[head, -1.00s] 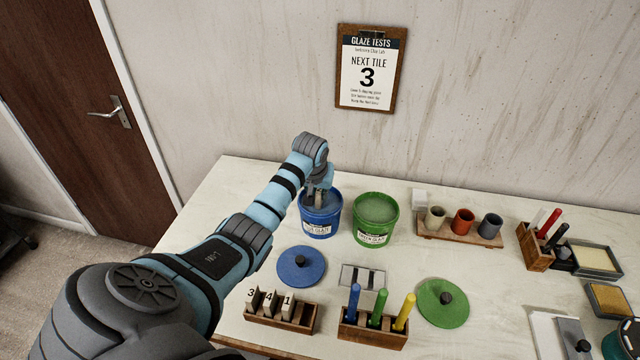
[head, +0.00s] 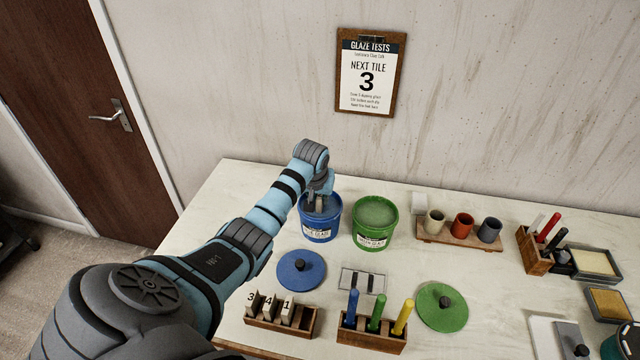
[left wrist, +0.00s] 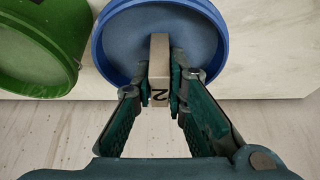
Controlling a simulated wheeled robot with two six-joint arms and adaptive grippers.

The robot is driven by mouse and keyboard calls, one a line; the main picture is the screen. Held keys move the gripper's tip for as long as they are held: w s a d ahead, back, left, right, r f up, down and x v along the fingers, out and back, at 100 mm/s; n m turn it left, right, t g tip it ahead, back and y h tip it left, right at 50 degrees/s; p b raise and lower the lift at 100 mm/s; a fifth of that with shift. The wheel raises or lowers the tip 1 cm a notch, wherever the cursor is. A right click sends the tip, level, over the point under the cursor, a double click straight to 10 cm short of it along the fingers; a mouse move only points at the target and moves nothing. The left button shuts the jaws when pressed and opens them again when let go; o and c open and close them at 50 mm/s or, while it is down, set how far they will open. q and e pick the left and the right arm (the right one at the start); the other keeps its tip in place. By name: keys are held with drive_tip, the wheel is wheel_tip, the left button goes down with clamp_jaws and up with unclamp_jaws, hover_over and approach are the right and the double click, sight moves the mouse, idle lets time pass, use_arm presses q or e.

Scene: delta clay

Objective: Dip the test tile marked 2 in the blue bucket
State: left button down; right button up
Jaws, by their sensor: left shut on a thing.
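My left gripper (left wrist: 160,88) is shut on the test tile marked 2 (left wrist: 159,70), with the number facing the wrist camera. In the head view my left gripper (head: 318,198) points down into the open blue bucket (head: 320,231), and the tile is mostly hidden there. In the left wrist view the tile's far end lies over the grey-blue glaze inside the blue bucket's rim (left wrist: 98,50). I cannot tell how deep the tile reaches.
An open green bucket (head: 376,222) stands just right of the blue one. A blue lid (head: 301,272), a rack (head: 262,321) with tiles 3, 4 and 1, and a holder (head: 365,337) of coloured sticks lie in front. A clipboard (head: 371,70) on the wall reads "NEXT TILE 3".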

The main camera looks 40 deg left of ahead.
idle(0.6)
use_arm(q)
drive_tip(key=shift+f, duration=0.45)
idle(0.9)
idle(0.6)
drive_tip(key=shift+r, duration=3.85)
drive_tip(key=shift+r, duration=1.5)
